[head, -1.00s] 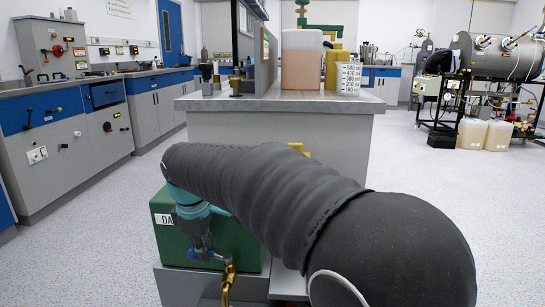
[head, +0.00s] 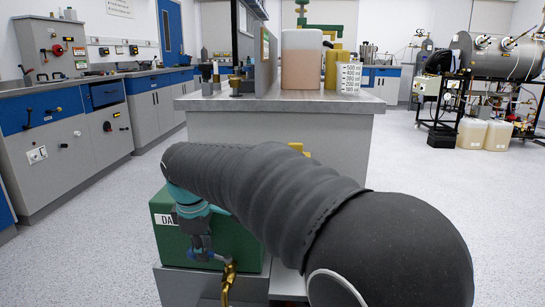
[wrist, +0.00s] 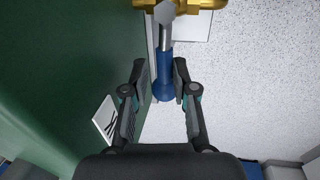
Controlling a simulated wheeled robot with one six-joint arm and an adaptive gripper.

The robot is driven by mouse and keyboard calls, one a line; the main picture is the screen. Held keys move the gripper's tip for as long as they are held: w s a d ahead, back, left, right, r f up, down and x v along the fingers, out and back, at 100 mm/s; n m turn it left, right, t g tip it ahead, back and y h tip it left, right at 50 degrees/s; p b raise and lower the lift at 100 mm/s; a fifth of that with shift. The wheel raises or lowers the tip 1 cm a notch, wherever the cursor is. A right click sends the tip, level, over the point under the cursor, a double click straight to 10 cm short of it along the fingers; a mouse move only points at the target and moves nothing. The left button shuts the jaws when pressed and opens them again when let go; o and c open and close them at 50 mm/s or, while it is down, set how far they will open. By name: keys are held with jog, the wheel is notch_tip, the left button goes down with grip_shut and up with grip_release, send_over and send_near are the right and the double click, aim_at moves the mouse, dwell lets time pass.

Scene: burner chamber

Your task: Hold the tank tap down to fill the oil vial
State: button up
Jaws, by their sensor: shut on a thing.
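The green tank (head: 235,235) stands low in front of me, partly hidden by my arm. A white label (wrist: 104,117) on its side also shows in the wrist view. In the head view my gripper (head: 200,240) is beside the brass tap, at the tank's front. I cannot make out the oil vial in either view.
A grey bench (head: 280,104) stands behind the tank, carrying a clear container of pinkish liquid (head: 302,65) and a white rack (head: 348,77). Blue and grey cabinets (head: 70,140) line the left. Open floor (head: 430,190) lies to the right.

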jog(key=shift+s+r, duration=0.15)
jog(key=shift+r, duration=0.05)
grip_shut()
jog(key=shift+c, duration=0.3)
grip_release()
jog(key=shift+s, duration=0.95)
jog(key=shift+o, duration=0.2)
jog(key=shift+s+a+f+b, duration=0.1)
jog(key=shift+s+f+b, duration=0.15)
jog(key=shift+f+b, duration=0.1)
dwell(0.4)
jog(key=shift+o, duration=0.2)
jog(key=shift+w+r, duration=0.1)
dwell(3.7)
